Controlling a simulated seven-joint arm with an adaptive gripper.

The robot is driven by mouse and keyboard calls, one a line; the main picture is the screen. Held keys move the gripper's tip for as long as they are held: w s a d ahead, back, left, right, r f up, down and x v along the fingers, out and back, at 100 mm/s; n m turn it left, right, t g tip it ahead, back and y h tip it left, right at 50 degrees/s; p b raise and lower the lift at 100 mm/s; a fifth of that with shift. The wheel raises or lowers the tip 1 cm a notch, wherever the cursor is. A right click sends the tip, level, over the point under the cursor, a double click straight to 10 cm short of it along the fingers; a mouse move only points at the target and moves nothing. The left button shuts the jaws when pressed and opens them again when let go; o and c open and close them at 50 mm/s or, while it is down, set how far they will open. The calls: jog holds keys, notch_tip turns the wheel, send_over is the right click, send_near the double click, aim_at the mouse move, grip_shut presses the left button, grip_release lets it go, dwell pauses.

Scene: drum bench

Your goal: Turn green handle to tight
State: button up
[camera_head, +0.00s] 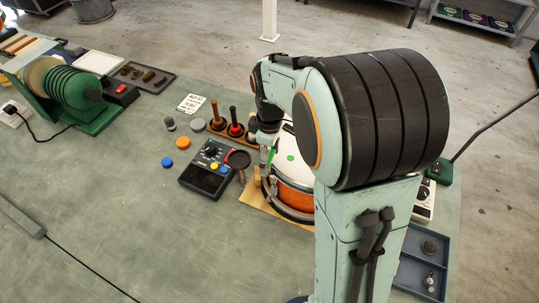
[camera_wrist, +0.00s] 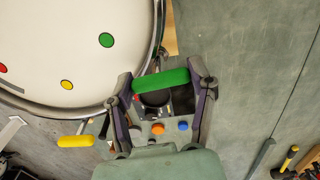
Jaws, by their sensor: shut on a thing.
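The green handle (camera_wrist: 160,80) lies crosswise between the two fingers of my gripper (camera_wrist: 163,84) in the wrist view. My gripper is shut on it, at the rim of the drum (camera_wrist: 60,30). In the head view a sliver of green handle (camera_head: 271,155) shows at the drum's left side, beside my wrist. The drum has a white head and an orange shell (camera_head: 292,197). Its head carries green (camera_wrist: 106,40), yellow and red dots. A yellow handle (camera_wrist: 76,141) stands at another place on the rim. The joint under the green handle is hidden, so its tightness cannot be told.
A black control box (camera_head: 213,169) with knobs lies close left of the drum. Behind it a wooden rack (camera_head: 228,139) holds dark-handled tools. A blue-grey tray (camera_head: 416,267) lies at the right.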

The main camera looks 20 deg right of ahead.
jog(key=m, duration=0.4)
jog(key=shift+f+m, duration=0.1)
jog(key=shift+m, duration=0.2)
jog(key=m, duration=0.4)
jog(key=shift+m, duration=0.3)
jog(key=m, duration=0.4)
jog(key=shift+m, duration=0.3)
jog(key=m, duration=1.3)
jog(key=shift+m, duration=0.3)
jog(key=m, duration=0.9)
